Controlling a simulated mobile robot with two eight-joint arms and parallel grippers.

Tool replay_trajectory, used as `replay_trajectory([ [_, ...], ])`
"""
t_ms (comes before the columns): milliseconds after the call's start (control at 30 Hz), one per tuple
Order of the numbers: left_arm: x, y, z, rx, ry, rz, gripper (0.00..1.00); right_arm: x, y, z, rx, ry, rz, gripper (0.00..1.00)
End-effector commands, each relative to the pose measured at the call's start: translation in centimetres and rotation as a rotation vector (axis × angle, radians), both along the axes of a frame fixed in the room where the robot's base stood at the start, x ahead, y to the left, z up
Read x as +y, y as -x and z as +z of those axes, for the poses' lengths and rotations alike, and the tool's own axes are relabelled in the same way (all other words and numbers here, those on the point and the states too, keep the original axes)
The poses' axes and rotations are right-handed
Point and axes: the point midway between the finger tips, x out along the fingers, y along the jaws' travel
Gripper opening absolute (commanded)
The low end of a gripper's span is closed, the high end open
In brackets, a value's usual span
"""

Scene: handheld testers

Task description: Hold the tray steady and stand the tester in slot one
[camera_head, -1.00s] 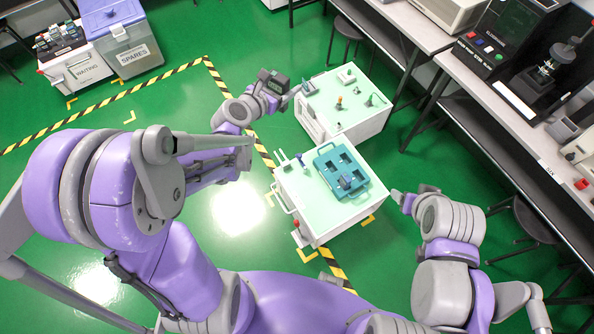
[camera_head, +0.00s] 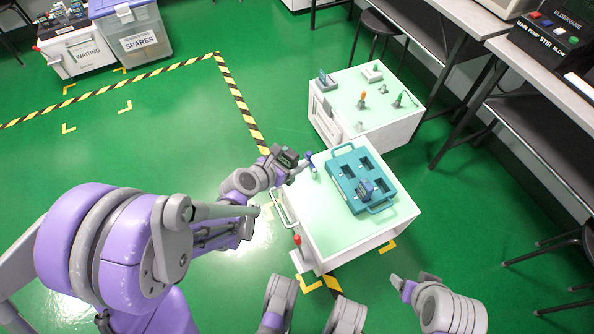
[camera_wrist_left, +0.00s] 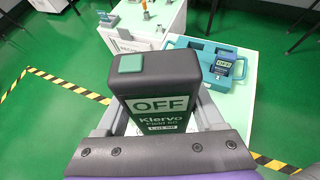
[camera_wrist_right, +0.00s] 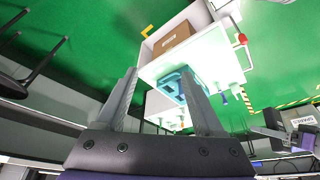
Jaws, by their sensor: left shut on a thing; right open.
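My left gripper (camera_head: 279,166) is shut on a dark grey tester (camera_head: 288,157). In the left wrist view the tester (camera_wrist_left: 152,80) has a green button and a label reading OFF and Klervo. It is held beside the near cart's left edge, apart from the tray. The teal tray (camera_head: 337,163) with handles and several slots lies on the near cart. A blue tester (camera_head: 366,188) stands in its near slot; it also reads OFF in the left wrist view (camera_wrist_left: 224,66). My right gripper (camera_head: 399,284) is open and empty, right of and apart from the tray.
The near cart's top (camera_head: 318,232) is clear in front of the tray. A blue-topped item (camera_head: 311,163) stands left of the tray. A second cart (camera_head: 355,80) behind carries small tools. A WAITING box (camera_head: 85,55) and SPARES bin (camera_head: 140,42) stand far left.

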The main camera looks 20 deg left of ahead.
Motion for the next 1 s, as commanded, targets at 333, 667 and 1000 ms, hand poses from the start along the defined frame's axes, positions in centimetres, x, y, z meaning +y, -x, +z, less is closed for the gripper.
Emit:
replay_trajectory([
  [333, 0.0, -0.3, -1.9, 0.013, 0.001, 0.0, 0.06, 0.0, -0.4, -1.9, 0.001, 0.0, 0.0, 0.7],
  [667, 0.0, -0.3, -1.9, 0.013, 0.001, 0.0, 0.06, 0.0, -0.4, -1.9, 0.001, 0.0, 0.0, 0.5],
  [1000, 0.0, -0.3, -1.9, 0.013, 0.001, 0.0, 0.06, 0.5, -2.8, -1.7, 0.031, -0.089, -0.078, 0.5],
])
